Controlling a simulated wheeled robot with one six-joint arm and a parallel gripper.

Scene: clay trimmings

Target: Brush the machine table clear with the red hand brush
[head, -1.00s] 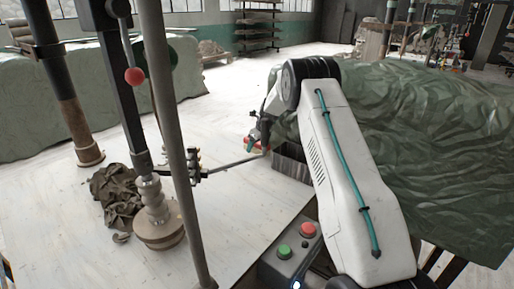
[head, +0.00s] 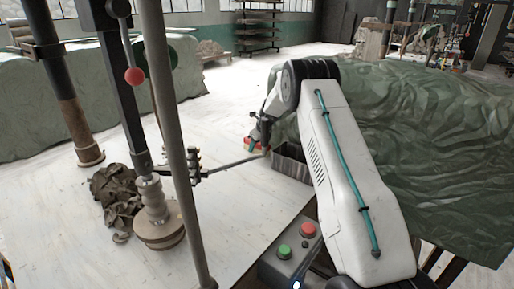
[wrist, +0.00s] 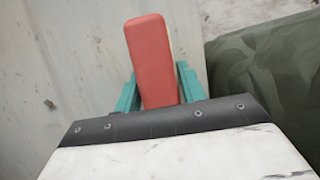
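The red hand brush (wrist: 152,60) sits between the teal fingers of my gripper (wrist: 157,92) in the wrist view, and the gripper is shut on it. In the head view the brush (head: 256,142) is a small red patch at my gripper (head: 259,148), above the far right part of the pale machine table (head: 90,255). The brush's bristles are not clearly visible. A crumpled brown heap (head: 112,190) lies on the pale surface at the left, beside the round foot of the press, well apart from the brush. A small loose bit lies in front of it.
A grey open bin (head: 292,163) stands just right of my gripper. The press column (head: 158,225) and a grey upright post (head: 185,170) stand between the heap and my gripper, with a thin rod reaching right. A button box (head: 290,252) is at the front; green sheeting (head: 440,140) covers the right.

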